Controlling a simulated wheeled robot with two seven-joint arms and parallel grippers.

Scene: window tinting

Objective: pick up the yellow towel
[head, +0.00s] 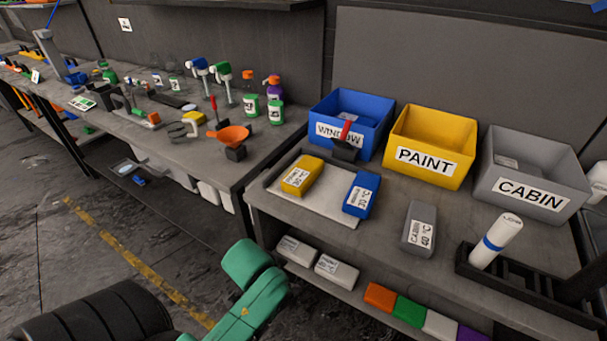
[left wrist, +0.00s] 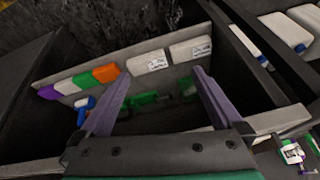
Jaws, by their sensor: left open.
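The yellow towel (head: 301,175) is a folded block with a white label. It lies on the left part of a pale tray (head: 327,210) on the right bench in the head view. The blue towel (head: 361,194) lies to its right, also on the tray. My left gripper (left wrist: 161,75) shows in the left wrist view, with its two fingers wide apart and nothing between them. It faces the bench's lower shelf. The yellow towel does not show in that view. In the head view only my green left arm shows, in front of the bench and below the towel. My right gripper is not seen.
Blue (head: 349,122), yellow (head: 432,145) and grey (head: 535,177) bins line the bench's back. Several folded towels sit on the lower shelf.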

